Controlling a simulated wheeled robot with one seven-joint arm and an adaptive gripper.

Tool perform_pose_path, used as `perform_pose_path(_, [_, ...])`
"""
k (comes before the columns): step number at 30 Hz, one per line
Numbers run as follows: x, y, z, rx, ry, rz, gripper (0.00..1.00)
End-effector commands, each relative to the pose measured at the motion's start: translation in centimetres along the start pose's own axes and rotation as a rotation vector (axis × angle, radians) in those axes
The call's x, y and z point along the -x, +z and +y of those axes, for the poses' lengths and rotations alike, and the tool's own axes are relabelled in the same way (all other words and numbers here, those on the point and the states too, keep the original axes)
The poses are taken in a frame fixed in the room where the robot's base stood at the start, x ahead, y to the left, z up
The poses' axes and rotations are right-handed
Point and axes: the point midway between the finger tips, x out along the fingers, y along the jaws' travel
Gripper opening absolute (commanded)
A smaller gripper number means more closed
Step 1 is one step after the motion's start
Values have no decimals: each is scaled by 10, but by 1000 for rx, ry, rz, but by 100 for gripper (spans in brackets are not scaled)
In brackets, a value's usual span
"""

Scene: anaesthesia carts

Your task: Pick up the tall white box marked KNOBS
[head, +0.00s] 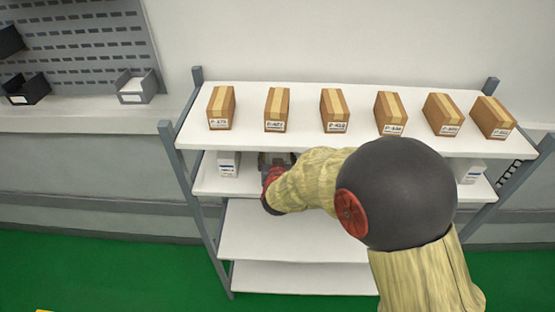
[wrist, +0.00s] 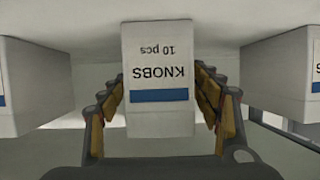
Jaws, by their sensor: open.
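The tall white box marked KNOBS (wrist: 158,50) stands in the middle of the wrist view, with its printing upside down and a blue stripe. My gripper (wrist: 160,88) is open, with one finger on each side of this box. I cannot tell whether the fingers touch it. In the head view, my gripper (head: 277,163) reaches in at the second shelf (head: 210,183), under the top shelf. My arm covers much of that shelf there, and I cannot make out the KNOBS box in that view.
White boxes flank the KNOBS box at left (wrist: 35,85) and right (wrist: 280,80). In the head view, white boxes show at the shelf's left (head: 228,164) and right (head: 469,171). Several brown cartons (head: 276,108) stand on the top shelf (head: 305,90). The lower shelves look empty.

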Motion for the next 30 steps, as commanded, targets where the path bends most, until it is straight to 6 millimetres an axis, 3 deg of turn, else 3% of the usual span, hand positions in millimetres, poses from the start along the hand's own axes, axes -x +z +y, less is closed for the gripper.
perform_pose_path(27, [0,0,0,0,0,0,14])
perform_pose_path(30, [0,-1,0,0,0,1,13])
